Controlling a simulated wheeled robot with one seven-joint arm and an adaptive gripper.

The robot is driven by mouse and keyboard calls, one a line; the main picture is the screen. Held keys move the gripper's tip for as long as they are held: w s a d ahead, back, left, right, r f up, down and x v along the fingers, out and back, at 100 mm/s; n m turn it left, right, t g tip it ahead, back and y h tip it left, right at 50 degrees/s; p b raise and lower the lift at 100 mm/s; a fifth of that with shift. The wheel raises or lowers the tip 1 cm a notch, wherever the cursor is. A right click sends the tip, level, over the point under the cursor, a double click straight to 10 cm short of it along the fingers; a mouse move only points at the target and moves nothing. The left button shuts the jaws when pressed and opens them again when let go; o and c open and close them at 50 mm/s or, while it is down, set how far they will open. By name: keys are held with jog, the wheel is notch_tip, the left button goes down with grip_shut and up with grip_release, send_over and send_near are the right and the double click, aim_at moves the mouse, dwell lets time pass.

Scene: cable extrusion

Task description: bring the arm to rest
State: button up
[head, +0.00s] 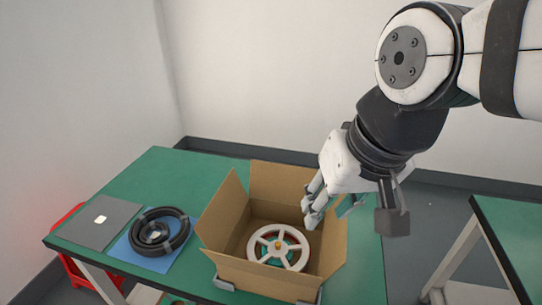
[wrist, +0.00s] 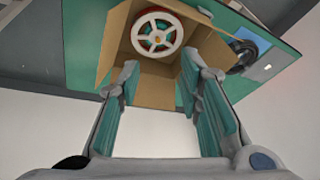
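My gripper (head: 314,203) hangs above the right side of an open cardboard box (head: 230,215) in the head view. In the wrist view my gripper (wrist: 163,100) has its two fingers wide apart with nothing between them. A white spoked spool (head: 279,247) with red and teal showing lies in the box, apart from the fingers. The spool also shows in the wrist view (wrist: 157,33), beyond the fingertips.
The box stands on a green table (head: 165,170). Left of it are a black cable coil (head: 175,238) on a blue mat (head: 150,262) and a grey plate (head: 85,230). A red crate (head: 68,268) is on the floor, and a second green table (head: 510,235) is at right.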

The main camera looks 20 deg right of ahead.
jog(key=shift+s+d+r+n+h, duration=0.1)
jog(key=shift+s+d+n+h, duration=0.05)
jog(key=shift+s+n, duration=0.45)
jog(key=shift+s+d+r+n+h, duration=0.1)
jog(key=shift+s+n+h, duration=0.05)
jog(key=shift+s+n, duration=0.4)
dwell(0.3)
